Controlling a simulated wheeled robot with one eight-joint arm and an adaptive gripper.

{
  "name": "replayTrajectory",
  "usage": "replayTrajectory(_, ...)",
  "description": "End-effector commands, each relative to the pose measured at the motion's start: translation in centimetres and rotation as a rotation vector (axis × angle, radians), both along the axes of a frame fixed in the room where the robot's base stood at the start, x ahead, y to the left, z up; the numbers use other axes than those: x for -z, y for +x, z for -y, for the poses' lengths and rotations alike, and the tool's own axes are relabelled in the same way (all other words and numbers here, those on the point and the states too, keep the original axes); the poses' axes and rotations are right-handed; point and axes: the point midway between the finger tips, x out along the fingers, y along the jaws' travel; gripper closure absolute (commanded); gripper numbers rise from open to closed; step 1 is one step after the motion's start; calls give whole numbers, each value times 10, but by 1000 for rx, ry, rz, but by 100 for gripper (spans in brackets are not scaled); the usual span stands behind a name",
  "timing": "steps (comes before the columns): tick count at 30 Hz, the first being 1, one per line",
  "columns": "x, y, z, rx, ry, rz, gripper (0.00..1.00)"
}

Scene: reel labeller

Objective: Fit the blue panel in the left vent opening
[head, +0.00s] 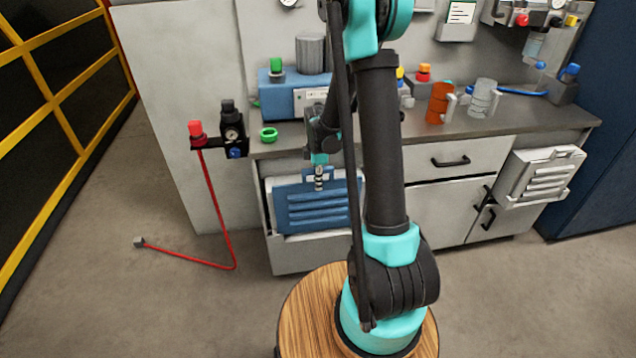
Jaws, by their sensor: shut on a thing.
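The blue panel (290,214) is a flat plate with several louvre slots, at the front of the left part of the cabinet. My gripper (319,184) is at the panel's upper middle and shut on it. The left vent opening (268,208) is in the cabinet front behind the panel. The panel looks slightly tilted against the opening. I cannot tell whether it touches the frame. My arm hides the panel's right end.
A white louvred unit (540,176) sticks out at the cabinet's right. The worktop (440,135) holds a blue box (283,92), an orange mug (440,103), a clear mug (484,98) and a green ring (268,134). A red hose (221,220) trails onto the floor at left.

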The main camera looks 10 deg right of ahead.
Motion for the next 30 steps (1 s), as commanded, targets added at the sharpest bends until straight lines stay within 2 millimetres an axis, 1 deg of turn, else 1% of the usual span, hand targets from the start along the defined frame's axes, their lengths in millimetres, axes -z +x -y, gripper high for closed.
replayTrajectory(8,1,0,0,0,0,0,100)
replayTrajectory(15,6,0,0,0,0,0,100)
replayTrajectory(30,0,2,3,0,0,0,100)
